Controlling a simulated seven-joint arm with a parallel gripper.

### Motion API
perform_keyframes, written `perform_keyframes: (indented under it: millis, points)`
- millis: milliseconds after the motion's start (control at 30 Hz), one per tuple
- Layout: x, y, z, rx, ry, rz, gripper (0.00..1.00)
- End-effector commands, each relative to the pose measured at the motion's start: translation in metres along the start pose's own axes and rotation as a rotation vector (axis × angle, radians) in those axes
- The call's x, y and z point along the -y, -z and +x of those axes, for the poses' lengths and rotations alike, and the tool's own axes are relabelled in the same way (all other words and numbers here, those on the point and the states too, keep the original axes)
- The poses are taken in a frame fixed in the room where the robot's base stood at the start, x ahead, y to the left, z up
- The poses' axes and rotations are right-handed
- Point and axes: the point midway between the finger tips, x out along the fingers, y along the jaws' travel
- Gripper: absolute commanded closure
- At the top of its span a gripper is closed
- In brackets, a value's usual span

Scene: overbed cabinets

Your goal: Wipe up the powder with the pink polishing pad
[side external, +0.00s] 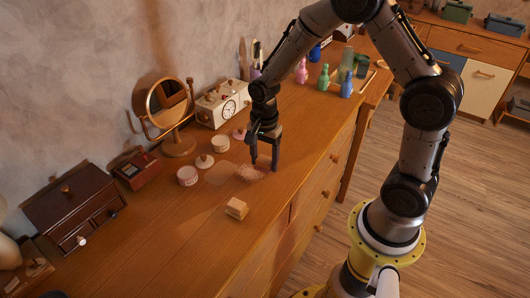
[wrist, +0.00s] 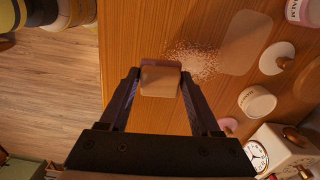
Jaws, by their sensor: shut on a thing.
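My gripper (side external: 264,166) points down over the cabinet top, just right of the powder in the side external view. In the wrist view my gripper (wrist: 158,82) is shut on a small block-shaped pad (wrist: 160,80), pinkish with a tan face. The pad can hardly be made out between the fingers from the side, and I cannot tell if it touches the wood. The white-pink powder (side external: 250,173) lies scattered on the wood. In the wrist view the powder (wrist: 195,60) is right of and above the pad, close to it.
A pale flat mat (side external: 220,173) lies beside the powder. A round jar (side external: 187,176), a lid (side external: 204,161) and another jar (side external: 220,144) stand behind. A tan block (side external: 237,208) sits nearer the front edge. A mirror (side external: 170,115) and clock box (side external: 222,103) stand by the wall.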

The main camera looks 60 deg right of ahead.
Motion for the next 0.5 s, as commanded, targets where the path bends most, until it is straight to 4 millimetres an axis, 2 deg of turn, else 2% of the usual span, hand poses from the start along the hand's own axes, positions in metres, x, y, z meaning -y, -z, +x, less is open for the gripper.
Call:
perform_keyframes:
  millis: [400,467,500]
  points:
    - [-0.001,0.0,0.042,0.001,-0.004,0.0,0.81]
    - [0.005,0.001,0.044,0.0,0.002,0.0,0.8]
    - [0.009,0.001,0.043,0.0,0.002,0.0,0.88]
